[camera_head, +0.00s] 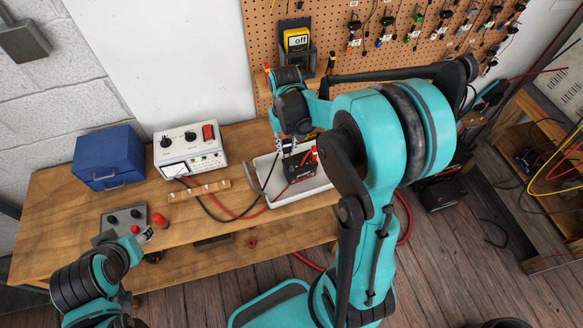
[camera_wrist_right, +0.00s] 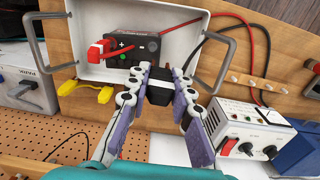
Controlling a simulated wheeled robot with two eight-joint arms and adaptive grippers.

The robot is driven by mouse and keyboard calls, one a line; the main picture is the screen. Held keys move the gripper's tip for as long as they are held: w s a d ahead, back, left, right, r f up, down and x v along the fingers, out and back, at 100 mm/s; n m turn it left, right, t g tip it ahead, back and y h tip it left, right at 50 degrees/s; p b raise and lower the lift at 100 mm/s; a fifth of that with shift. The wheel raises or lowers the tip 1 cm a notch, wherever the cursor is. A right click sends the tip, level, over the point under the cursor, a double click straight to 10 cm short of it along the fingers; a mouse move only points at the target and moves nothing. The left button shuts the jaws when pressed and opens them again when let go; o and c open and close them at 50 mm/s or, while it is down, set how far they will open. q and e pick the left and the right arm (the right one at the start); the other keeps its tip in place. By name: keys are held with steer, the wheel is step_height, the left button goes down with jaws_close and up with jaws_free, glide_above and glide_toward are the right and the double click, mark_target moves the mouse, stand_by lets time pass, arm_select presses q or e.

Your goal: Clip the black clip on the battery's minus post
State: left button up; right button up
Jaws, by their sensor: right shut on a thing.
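The black battery (camera_wrist_right: 140,44) sits in a white tray (camera_wrist_right: 78,72); in the head view it lies just below my right gripper (camera_head: 288,148). In the right wrist view, my right gripper (camera_wrist_right: 160,82) is shut on the black clip (camera_wrist_right: 158,93), whose black cable (camera_wrist_right: 190,56) runs up to the right. The clip overlaps the battery's near edge; whether it touches the minus post is hidden.
The charger (camera_head: 188,150) stands left of the tray with a wooden strip (camera_head: 200,190) in front. A yellow meter (camera_head: 296,40) hangs on the pegboard. The tray's handles (camera_wrist_right: 50,42) stick out.

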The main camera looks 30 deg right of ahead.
mark_target(291, 166)
steer(key=f+b, duration=0.1)
steer(key=d+f+b, duration=0.1)
steer(key=f, duration=0.1)
steer(key=f+b, duration=0.1)
steer(key=shift+s+d+f+b, duration=0.15)
steer(key=shift+s+d+b, duration=0.1)
steer(key=shift+b, duration=0.1)
steer(key=shift+f+b, duration=0.35)
steer(key=shift+f, duration=0.15)
steer(key=shift+f, duration=0.1)
steer(key=shift+f+b, duration=1.05)
steer(key=shift+f, duration=0.05)
steer(key=o, duration=0.9)
